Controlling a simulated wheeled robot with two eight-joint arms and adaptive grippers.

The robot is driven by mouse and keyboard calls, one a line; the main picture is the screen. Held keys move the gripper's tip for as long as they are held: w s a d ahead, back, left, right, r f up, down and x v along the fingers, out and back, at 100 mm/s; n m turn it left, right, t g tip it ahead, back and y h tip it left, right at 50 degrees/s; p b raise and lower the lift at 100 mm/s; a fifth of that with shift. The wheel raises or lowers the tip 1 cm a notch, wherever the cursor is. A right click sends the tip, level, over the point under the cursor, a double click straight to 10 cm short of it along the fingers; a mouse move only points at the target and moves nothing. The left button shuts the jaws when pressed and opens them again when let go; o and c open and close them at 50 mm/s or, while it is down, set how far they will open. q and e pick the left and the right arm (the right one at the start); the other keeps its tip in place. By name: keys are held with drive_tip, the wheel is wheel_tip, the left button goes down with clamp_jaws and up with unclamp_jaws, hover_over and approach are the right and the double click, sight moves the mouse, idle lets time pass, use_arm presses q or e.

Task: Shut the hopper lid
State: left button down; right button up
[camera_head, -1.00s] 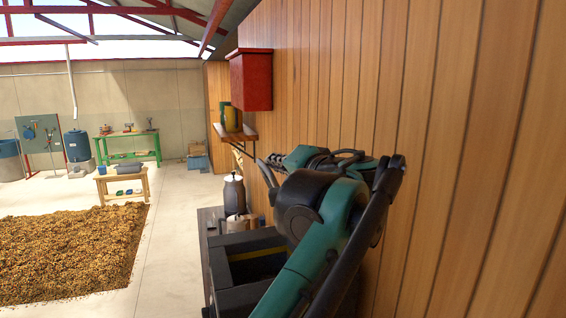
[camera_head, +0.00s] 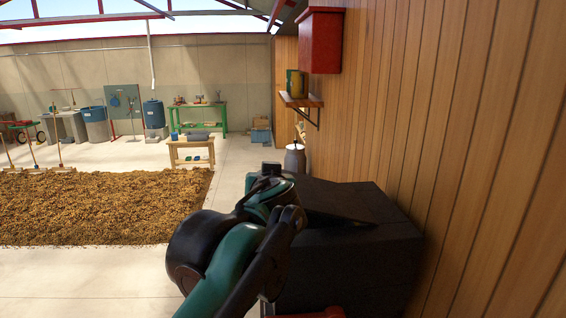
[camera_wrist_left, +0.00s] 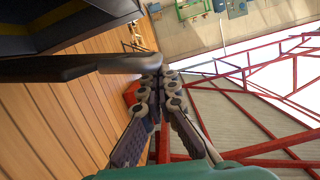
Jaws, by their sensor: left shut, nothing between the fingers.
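The hopper (camera_head: 350,270) is a large dark box against the wood wall, at the lower right of the head view. Its top shows as a dark, nearly flat surface with a thin black wedge (camera_head: 340,218) across it; I cannot tell lid from body, or whether the lid is fully down. My left arm rises in front of its left side and hides part of it. My left gripper (camera_wrist_left: 158,85) is shut and empty in the wrist view. A dark bar (camera_wrist_left: 75,67) reaches close to its fingertips, touching or apart unclear. My right gripper is not in view.
The wood wall (camera_head: 450,130) runs close along the right, with a red box (camera_head: 320,42) and a shelf (camera_head: 302,100). A milk can (camera_head: 295,160) stands behind the hopper. Beans (camera_head: 100,205) cover the floor at left. Open floor lies between.

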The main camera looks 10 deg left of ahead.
use_arm(q)
wheel_tip(320, 180, down, 7)
drive_tip(key=a+n+h+b, duration=0.1)
drive_tip(key=n+b, duration=0.1)
drive_tip(key=shift+s+a+f+n+b, duration=0.15)
drive_tip(key=shift+s+a+n+b, duration=0.05)
drive_tip(key=shift+a+n+b, duration=0.15)
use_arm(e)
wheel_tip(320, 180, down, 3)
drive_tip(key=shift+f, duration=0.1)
